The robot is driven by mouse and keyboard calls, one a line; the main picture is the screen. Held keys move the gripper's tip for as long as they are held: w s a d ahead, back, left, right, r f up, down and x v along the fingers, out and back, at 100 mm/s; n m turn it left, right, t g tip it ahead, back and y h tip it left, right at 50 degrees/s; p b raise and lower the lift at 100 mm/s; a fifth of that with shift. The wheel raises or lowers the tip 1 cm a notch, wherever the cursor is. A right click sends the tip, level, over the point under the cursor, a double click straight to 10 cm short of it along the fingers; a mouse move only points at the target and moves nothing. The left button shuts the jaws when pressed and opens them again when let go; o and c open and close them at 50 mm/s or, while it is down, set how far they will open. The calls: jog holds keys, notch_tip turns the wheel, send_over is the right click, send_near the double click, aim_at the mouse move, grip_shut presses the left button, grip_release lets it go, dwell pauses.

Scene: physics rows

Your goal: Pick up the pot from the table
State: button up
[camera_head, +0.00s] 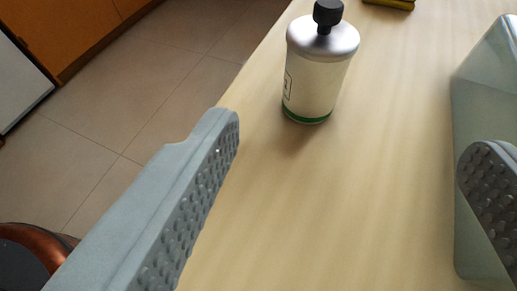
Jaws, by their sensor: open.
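The only pot-like thing standing on the table (330,220) is a white canister (317,80) with a silver shoulder, a black knob on top and a green band at its base. It stands upright near the table's left edge, at the upper middle of the picture. I cannot tell for sure that it is the pot. My gripper (352,145) is open, its two studded grey fingers wide apart. Nothing is between the fingertips. The canister is beyond the fingertips, nearer the left finger's line, and nothing touches it.
A translucent grey-green container (480,110) stands at the right, partly behind my right finger. A yellow and dark item (390,4) is cut off at the top. A round copper-coloured thing (35,255) shows at the lower left beside the table. The tabletop around the canister is clear.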

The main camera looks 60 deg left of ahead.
aim_at(319, 72)
jog(key=shift+g, duration=0.5)
jog(key=x, duration=0.3)
jog(key=f+x, duration=0.1)
jog(key=x, duration=0.6)
jog(key=shift+f, duration=0.35)
jog(key=shift+a+r+x, duration=0.1)
jog(key=shift+r+x, duration=0.05)
jog(key=shift+x, duration=0.95)
jog(key=shift+a+r+x, duration=0.1)
jog(key=shift+x, duration=1.05)
jog(key=shift+a+r+x, duration=0.1)
jog(key=shift+r+x, duration=0.05)
jog(key=shift+x, duration=0.95)
jog(key=shift+y, duration=0.3)
jog(key=shift+c, duration=0.5)
jog(key=c, duration=1.2)
jog(key=shift+o, duration=0.2)
jog(key=shift+r, duration=0.1)
